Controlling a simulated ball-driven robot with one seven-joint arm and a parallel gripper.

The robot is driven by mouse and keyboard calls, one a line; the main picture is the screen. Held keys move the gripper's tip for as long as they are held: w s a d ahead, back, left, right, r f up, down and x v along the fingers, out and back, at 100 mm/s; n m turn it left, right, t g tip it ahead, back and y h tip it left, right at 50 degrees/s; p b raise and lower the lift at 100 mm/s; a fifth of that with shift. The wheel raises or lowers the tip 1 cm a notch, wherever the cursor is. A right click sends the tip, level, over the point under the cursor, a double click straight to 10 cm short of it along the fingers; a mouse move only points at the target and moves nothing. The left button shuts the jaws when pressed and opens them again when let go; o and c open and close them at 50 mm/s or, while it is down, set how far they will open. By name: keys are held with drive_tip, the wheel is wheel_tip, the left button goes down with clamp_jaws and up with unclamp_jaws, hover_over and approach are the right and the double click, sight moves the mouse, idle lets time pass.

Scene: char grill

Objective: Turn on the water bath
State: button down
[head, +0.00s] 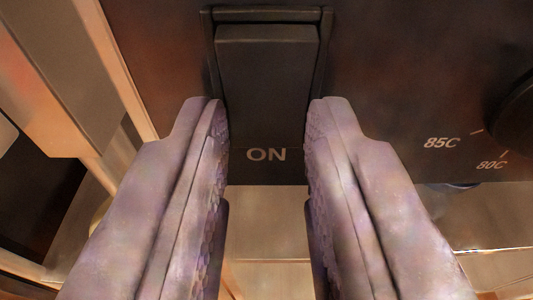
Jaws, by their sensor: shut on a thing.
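The dark front panel of the water bath (420,60) fills the upper part of the head view. A black rocker switch (267,60) in a raised frame sits at its upper middle, with the white word "ON" (266,155) below it. My gripper (266,112) has one finger on each side of the switch's lower part, and it is shut on the switch. The fingertips cover the lower side edges of the switch frame. The switch's front face shows between them. How far the switch is pressed I cannot tell.
A dark round dial (518,115) with "85C" and "80C" marks is at the right edge. A light-coloured frame edge (125,70) runs down left of the panel. A pale surface (270,215) lies below the panel.

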drive_tip(key=shift+f+t, duration=0.1)
drive_tip(key=shift+t, duration=0.3)
drive_tip(key=c, duration=0.9)
unclamp_jaws()
drive_tip(key=s, duration=0.2)
drive_tip(key=s+p, duration=0.1)
drive_tip(key=s, duration=0.2)
drive_tip(key=s+r+p, duration=0.1)
drive_tip(key=s, duration=0.1)
drive_tip(key=shift+s, duration=0.35)
